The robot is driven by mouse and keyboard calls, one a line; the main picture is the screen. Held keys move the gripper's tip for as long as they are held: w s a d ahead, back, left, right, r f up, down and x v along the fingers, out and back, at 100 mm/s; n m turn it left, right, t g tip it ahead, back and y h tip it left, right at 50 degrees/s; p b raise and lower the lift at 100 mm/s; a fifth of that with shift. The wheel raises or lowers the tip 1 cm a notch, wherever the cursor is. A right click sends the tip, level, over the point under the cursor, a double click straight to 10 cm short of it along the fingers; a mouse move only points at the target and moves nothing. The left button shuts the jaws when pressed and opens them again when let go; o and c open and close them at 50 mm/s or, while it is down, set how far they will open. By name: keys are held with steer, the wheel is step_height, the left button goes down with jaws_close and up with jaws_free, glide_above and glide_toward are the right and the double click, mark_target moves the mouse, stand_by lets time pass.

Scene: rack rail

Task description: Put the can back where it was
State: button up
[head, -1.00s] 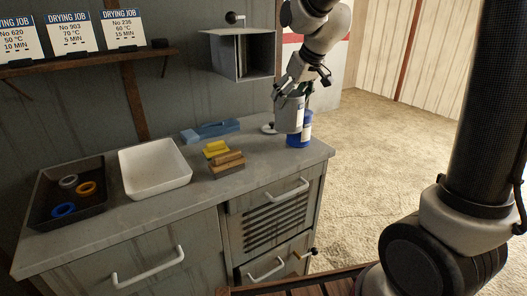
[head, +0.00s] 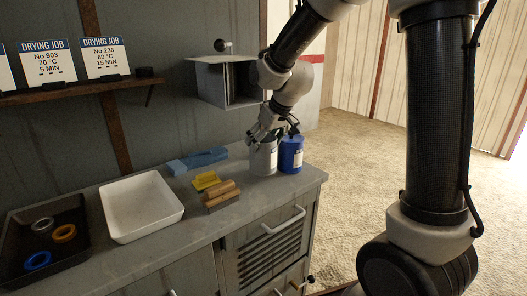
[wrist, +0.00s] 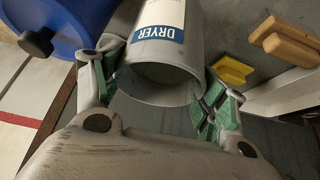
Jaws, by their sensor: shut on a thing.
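A grey can (head: 264,158) with a white label is at the right end of the counter. In the wrist view its label on the grey can (wrist: 168,45) reads "DRYER". My gripper (head: 266,137) reaches down from above and is shut on it; the green-padded fingers lie on either side of it in the wrist view (wrist: 160,88). The can is upright, at or just above the counter top; I cannot tell whether it touches. A blue can (head: 291,154) stands close on its right and also shows in the wrist view (wrist: 62,25).
Left of the cans are wooden blocks (head: 221,195), a yellow piece (head: 206,181) and a blue tool (head: 197,161). Farther left are a white tray (head: 142,207) and a dark tray (head: 15,262) with rings. A grey wall box (head: 212,80) hangs behind.

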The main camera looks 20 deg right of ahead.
steer(key=shift+f, duration=1.55)
steer(key=shift+f, duration=0.2)
steer(key=o, duration=2)
steer(key=shift+o, duration=0.2)
steer(key=shift+r, duration=0.1)
steer(key=shift+s+r, duration=0.1)
steer(key=shift+r, duration=0.2)
steer(key=v, duration=1.2)
steer(key=s+d+m, duration=0.1)
steer(key=s+d, duration=0.3)
steer(key=s, duration=0.4)
steer(key=s+d+m+g+h, duration=0.1)
steer(key=s+d, duration=0.3)
steer(key=s, duration=0.5)
steer(key=s+d+m+h, duration=0.1)
steer(key=s+d, duration=0.3)
steer(key=s, duration=0.4)
steer(key=shift+s+d+m, duration=0.15)
steer(key=shift+d+m, duration=0.1)
steer(key=shift+m, duration=0.45)
